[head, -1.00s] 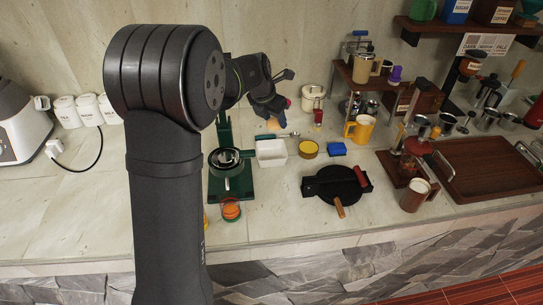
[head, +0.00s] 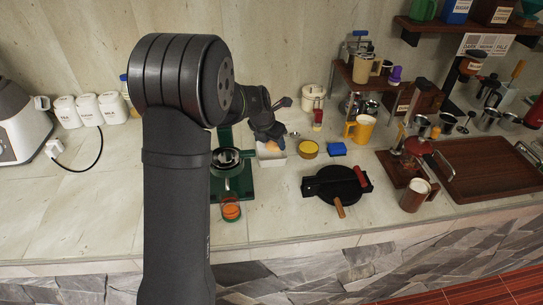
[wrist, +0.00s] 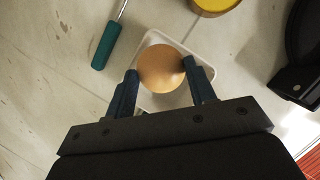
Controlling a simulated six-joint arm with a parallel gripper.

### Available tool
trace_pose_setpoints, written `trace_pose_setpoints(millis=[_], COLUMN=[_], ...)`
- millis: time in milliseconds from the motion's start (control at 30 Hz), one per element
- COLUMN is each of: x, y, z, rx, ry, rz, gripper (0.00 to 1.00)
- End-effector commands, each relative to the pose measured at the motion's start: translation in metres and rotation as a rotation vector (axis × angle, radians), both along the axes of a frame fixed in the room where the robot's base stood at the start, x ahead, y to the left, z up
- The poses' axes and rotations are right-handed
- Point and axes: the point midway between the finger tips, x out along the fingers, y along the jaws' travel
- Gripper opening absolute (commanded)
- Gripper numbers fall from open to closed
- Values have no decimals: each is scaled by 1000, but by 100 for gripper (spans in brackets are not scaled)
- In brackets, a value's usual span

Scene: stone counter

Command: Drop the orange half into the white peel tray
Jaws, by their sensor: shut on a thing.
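My gripper (wrist: 160,84) is shut on the orange half (wrist: 160,66), whose rounded peel side shows between the two fingers in the wrist view. The orange half (head: 271,145) also shows below my gripper (head: 269,138) in the head view. The white peel tray (wrist: 150,38) lies right behind and under the fruit in the wrist view, its rim showing around it. In the head view the tray (head: 272,161) is partly covered by the gripper and fruit. The exact height of the fruit above the tray is hard to tell.
A green press stand (head: 243,186) stands left of the tray. A green-handled tool (wrist: 106,45) lies beside the tray. A black round iron (head: 335,190) is in front right.

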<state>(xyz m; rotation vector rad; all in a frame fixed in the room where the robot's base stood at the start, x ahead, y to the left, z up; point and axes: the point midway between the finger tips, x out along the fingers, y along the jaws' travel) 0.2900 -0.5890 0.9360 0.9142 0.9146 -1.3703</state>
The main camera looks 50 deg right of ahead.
Motion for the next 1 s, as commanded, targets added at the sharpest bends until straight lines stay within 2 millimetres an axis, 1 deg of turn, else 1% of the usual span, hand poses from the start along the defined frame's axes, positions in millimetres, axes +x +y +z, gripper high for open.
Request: trace_pose_setpoints(millis=[133, 167, 200, 267, 300, 533, 667, 767, 833, 1000], x=[0, 0, 0, 0, 0, 0, 0, 1, 0, 1], y=[0, 0, 0, 0, 0, 0, 2, 6, 11, 26], z=[0, 0, 0, 0, 0, 0, 6, 18, 29, 65], rx=[0, 0, 0, 0, 0, 0, -1, -3, -3, -3], ry=[0, 0, 0, 0, 0, 0, 0, -2, -2, -3], rz=[0, 0, 0, 0, 0, 0, 0, 0, 0, 0], gripper=[24, 54, 62, 74, 76, 76, 76, 76, 76, 76])
